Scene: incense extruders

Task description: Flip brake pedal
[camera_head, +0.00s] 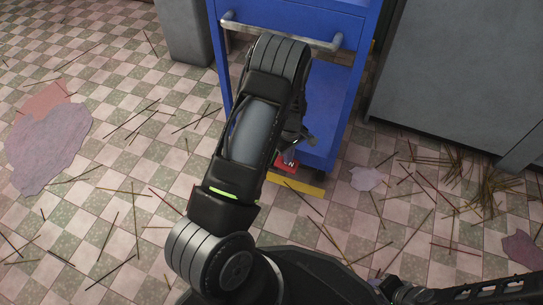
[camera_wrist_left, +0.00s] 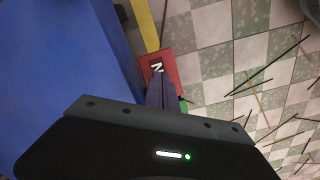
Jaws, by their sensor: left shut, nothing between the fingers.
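A red brake pedal (camera_head: 290,159) with a white letter N shows low at the blue cart's lower front edge, close to the floor. In the left wrist view the red pedal (camera_wrist_left: 172,66) lies just beyond the fingertips. My left gripper (camera_wrist_left: 160,82) is shut and empty, with its tips over or against the pedal; I cannot tell if they touch. In the head view my left arm hides part of the cart, and the left gripper (camera_head: 297,141) shows only partly beside the forearm. A piece of my right arm shows at the bottom right; its gripper is not visible.
The blue cart (camera_head: 338,95) with a metal handle (camera_head: 282,34) stands at the top middle. A yellow strip (camera_head: 295,183) lies by its foot. A grey cabinet (camera_head: 460,70) stands at right. Thin sticks (camera_head: 490,185) and stains cover the otherwise open checkered floor.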

